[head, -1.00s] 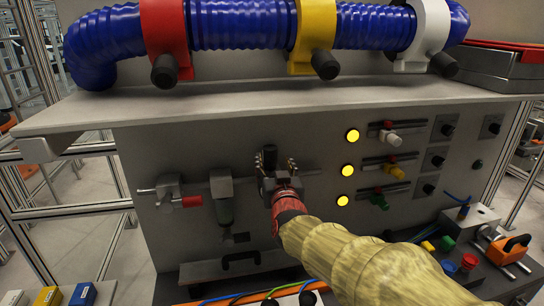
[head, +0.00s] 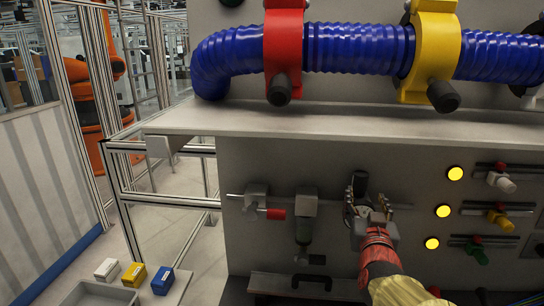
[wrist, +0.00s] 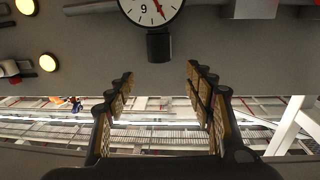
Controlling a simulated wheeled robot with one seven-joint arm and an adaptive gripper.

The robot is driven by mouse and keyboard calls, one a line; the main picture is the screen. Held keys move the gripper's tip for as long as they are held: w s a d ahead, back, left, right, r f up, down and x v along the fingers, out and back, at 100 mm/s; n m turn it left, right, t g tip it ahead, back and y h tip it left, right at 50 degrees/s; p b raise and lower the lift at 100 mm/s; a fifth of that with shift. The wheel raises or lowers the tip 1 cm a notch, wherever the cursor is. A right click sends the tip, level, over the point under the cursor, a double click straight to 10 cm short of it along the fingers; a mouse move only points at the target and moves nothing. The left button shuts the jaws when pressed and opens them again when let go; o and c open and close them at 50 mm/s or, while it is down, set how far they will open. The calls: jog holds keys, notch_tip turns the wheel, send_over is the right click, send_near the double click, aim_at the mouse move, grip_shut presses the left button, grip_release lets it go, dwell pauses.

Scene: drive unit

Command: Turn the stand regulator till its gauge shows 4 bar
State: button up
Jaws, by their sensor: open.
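The stand regulator's black knob (wrist: 159,45) shows in the wrist view, just beyond my open fingertips and roughly centred between them. Its round white gauge (wrist: 150,10) is cut off by the top edge of that view. A red needle and one numeral show, but I cannot tell the reading. My gripper (wrist: 160,78) is open, with a finger on each side and nothing between them. In the head view my gripper (head: 364,200) is at the panel, close to the black knob (head: 360,181). The gauge is hidden there behind my gripper.
A filter unit (head: 304,215) and a red-handled valve (head: 258,202) are left of my gripper. Lit yellow lamps (head: 443,211) and coloured valves (head: 498,220) are to the right. A shelf (head: 330,122) with a blue hose (head: 350,48) overhangs the panel.

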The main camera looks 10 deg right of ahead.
jog(key=s+a+f+n+g+y, duration=0.1)
jog(key=s+a+f+g+y, duration=0.25)
jog(key=f, duration=0.35)
jog(key=s+a+f+n+g+y, duration=0.1)
jog(key=s+a+f+g+y, duration=0.2)
jog(key=f, duration=0.5)
jog(key=s+a+n+g, duration=0.1)
jog(key=s+a, duration=0.3)
jog(key=s, duration=0.6)
jog(key=s+a+n+g, duration=0.1)
jog(key=s+a+g, duration=0.2)
jog(key=s, duration=0.7)
jog(key=shift+s+a+r, duration=0.15)
jog(key=shift+s+a, duration=0.05)
jog(key=shift+a, duration=0.45)
jog(key=shift+g, duration=0.25)
jog(key=shift+c, duration=1.1)
